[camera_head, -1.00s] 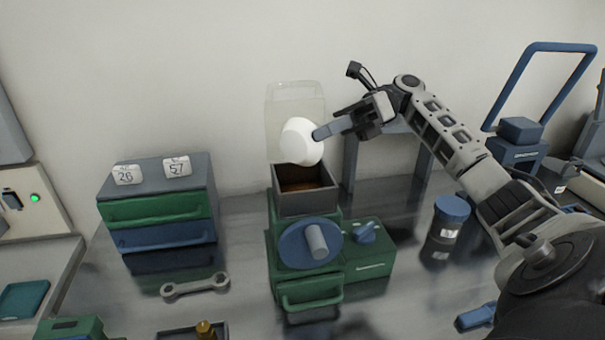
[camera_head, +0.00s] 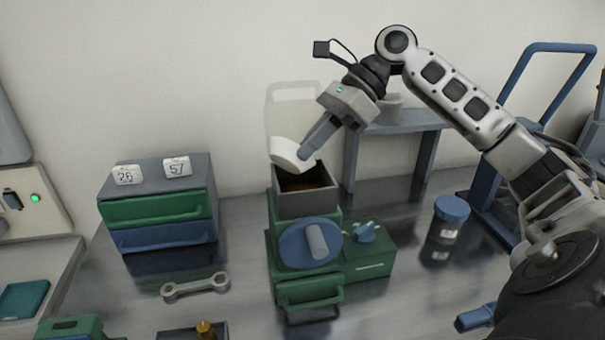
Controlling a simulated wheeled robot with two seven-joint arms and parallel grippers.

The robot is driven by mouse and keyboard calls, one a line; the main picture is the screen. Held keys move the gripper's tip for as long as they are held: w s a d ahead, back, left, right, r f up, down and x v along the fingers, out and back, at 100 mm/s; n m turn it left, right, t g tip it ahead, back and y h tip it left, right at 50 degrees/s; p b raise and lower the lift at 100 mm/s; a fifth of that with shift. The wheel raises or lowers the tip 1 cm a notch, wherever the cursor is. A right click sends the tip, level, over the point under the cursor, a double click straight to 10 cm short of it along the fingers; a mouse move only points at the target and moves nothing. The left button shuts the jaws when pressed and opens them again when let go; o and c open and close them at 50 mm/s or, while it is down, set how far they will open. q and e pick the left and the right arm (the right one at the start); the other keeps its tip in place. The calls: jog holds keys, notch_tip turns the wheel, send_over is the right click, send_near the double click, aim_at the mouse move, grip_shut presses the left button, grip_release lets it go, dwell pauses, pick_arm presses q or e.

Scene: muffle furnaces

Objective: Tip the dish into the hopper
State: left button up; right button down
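The white dish (camera_head: 289,154) is held tilted just above the hopper (camera_head: 306,204), over its back edge. The hopper is a grey open box with brown material inside, on top of a green machine with a blue disc (camera_head: 309,243) on its front. My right gripper (camera_head: 310,148) is shut on the dish's right side, with its fingers pointing down and left. The inside of the dish is hidden from this view. My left gripper is not in view.
A clear container (camera_head: 291,97) stands behind the hopper. A blue stand (camera_head: 404,126) is at the back right. A blue-lidded jar (camera_head: 451,212) stands right of the machine. A drawer cabinet (camera_head: 160,208) and a wrench (camera_head: 195,288) are at left.

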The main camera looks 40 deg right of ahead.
jog(key=shift+a, duration=0.15)
jog(key=h, duration=0.1)
jog(key=a+h, duration=0.1)
jog(key=a+f+n+h, duration=0.1)
jog(key=h, duration=0.1)
jog(key=shift+s+f+t, duration=0.1)
jog(key=shift+s+t, duration=0.15)
jog(key=shift+t, duration=0.05)
jog(key=shift+s+a+f+n+t+h, duration=0.1)
jog(key=shift+a+f+n+t+h, duration=0.2)
jog(key=shift+h, duration=0.65)
jog(key=shift+s+a+f+n+t+h, duration=0.1)
jog(key=shift+a+f+t+h, duration=0.2)
jog(key=shift+h, duration=0.65)
jog(key=shift+a, duration=0.1)
jog(key=shift+a+f+n+t+h, duration=0.15)
jog(key=shift+f+h, duration=0.2)
jog(key=shift+h, duration=0.3)
jog(key=shift+a+f+n+t+h, duration=0.15)
jog(key=shift+f+h, duration=0.15)
jog(key=shift+h, duration=0.35)
